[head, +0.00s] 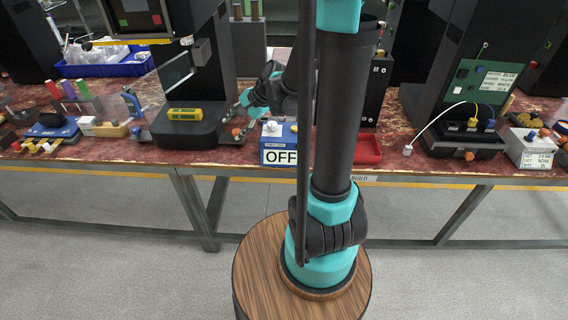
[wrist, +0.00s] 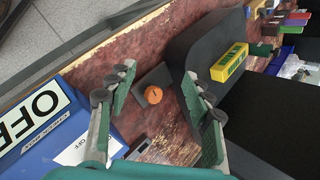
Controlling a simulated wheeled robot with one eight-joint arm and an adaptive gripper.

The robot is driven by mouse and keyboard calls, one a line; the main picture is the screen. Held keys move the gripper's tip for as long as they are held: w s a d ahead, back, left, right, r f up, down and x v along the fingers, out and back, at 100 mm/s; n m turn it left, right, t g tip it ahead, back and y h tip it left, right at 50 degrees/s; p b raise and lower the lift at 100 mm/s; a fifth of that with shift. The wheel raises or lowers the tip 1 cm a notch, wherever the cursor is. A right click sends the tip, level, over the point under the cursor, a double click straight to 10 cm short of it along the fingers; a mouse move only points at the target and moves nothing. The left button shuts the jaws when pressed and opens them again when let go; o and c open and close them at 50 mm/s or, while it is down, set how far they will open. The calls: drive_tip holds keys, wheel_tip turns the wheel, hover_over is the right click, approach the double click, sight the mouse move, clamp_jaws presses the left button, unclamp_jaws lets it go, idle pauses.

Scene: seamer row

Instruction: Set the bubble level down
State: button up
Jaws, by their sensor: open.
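My gripper (head: 234,122) is open at the table's front, right of a black machine base. In the wrist view its two fingers (wrist: 158,72) stand apart with nothing between their pads. Beyond them a round orange knob (wrist: 153,95) on a dark grey plate shows in the gap; I cannot tell how high the fingers are above it. A yellow bar with green markings (head: 184,114) rests on the black base, apart from the fingers; it also shows in the wrist view (wrist: 229,63). It may be the bubble level, but I cannot tell for sure.
A blue box with an OFF sign (head: 279,145) stands right of my gripper and close to it. A red tray (head: 367,149) lies farther right. The black machine base (head: 185,132) stands to the left. Little bare tabletop shows between them.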

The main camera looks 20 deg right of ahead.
drive_tip(key=s+d+f+n+h, duration=0.2)
drive_tip(key=s+d+n, duration=0.3)
drive_tip(key=s, duration=0.4)
drive_tip(key=s+d+f+n+h, duration=0.2)
drive_tip(key=s+d+n+h, duration=0.2)
drive_tip(key=s, duration=0.5)
drive_tip(key=d+n, duration=0.2)
drive_tip(key=shift+d+f, duration=0.25)
drive_tip(key=shift+d, duration=0.15)
